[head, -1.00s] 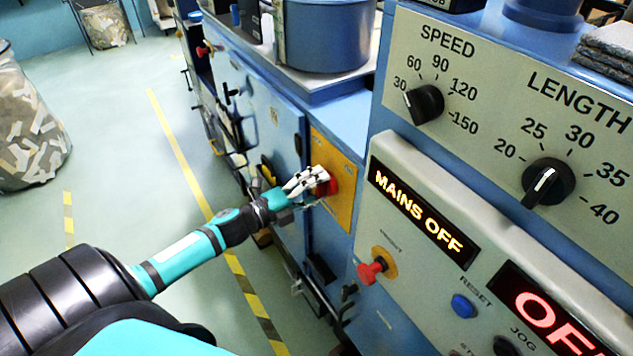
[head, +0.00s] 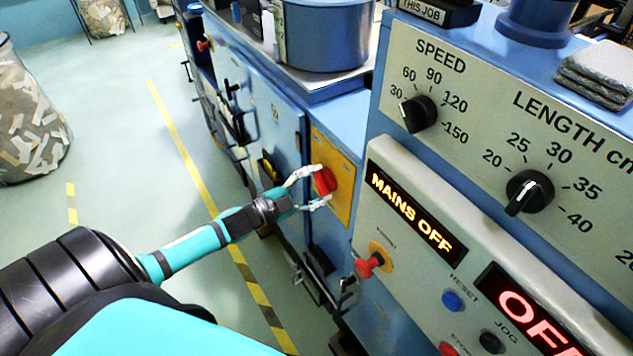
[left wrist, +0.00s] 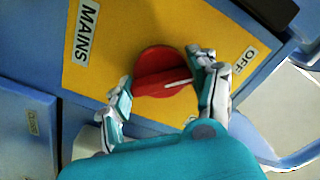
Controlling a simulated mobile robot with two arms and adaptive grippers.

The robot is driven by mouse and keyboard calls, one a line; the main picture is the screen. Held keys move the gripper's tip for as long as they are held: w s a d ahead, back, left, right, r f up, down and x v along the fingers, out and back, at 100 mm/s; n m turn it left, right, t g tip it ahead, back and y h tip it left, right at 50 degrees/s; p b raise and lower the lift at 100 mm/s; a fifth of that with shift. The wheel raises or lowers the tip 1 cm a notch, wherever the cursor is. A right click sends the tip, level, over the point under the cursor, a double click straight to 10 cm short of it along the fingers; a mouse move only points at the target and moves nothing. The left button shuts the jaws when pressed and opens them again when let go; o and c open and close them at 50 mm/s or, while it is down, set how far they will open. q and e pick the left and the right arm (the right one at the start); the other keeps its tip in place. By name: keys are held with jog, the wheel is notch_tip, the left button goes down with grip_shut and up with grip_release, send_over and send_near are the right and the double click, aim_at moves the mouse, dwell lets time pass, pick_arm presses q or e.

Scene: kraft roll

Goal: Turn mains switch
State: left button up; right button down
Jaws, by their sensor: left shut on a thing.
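The red round mains switch (head: 324,181) sits on a yellow plate (head: 343,205) on the blue machine's side. In the left wrist view the switch (left wrist: 163,74) has a raised grip bar with a white pointer line towards the OFF label (left wrist: 244,61). The MAINS label (left wrist: 86,31) is at upper left. My left gripper (head: 321,186) is shut on the switch, one finger on each side of it. The fingers hide parts of its edge. The display (head: 412,217) reads MAINS OFF. My right gripper is not in view.
The control panel with speed knob (head: 418,113), length knob (head: 529,192), red button (head: 369,263) and blue reset button (head: 453,300) fills the right. A bin of scraps (head: 30,125) stands at far left. Floor between is clear, with yellow tape (head: 185,155).

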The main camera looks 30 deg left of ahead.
pick_arm(q)
jog(key=shift+f+n, duration=0.15)
jog(key=shift+n, duration=0.15)
jog(key=o, duration=1.2)
jog(key=v, duration=1.2)
jog(key=shift+s+a, duration=0.1)
jog(key=s+a+f+n+g+y+b, duration=0.1)
jog(key=s+f+n+g+y, duration=0.2)
jog(key=f, duration=0.9)
jog(key=s+a+f+n+g+y+b, duration=0.15)
jog(key=s+f, duration=0.25)
jog(key=f, duration=0.7)
jog(key=s+f+n+g+y+b, duration=0.2)
jog(key=s+f+n+y, duration=0.15)
jog(key=f, duration=0.85)
jog(key=s+d+f+n+g+b, duration=0.1)
jog(key=s+d+f+g, duration=0.2)
jog(key=s+d+f, duration=0.2)
jog(key=s+d+f+n+g, duration=0.1)
jog(key=s+d+f+g, duration=0.2)
jog(key=s+d+f, duration=0.3)
jog(key=s+d+f+g+h+b, duration=0.1)
jog(key=s+d+f+g, duration=0.2)
jog(key=s+f, duration=0.6)
jog(key=shift+s+d+n+b, duration=0.35)
jog(key=shift+s+d+n, duration=0.05)
jog(key=shift+s+d, duration=0.75)
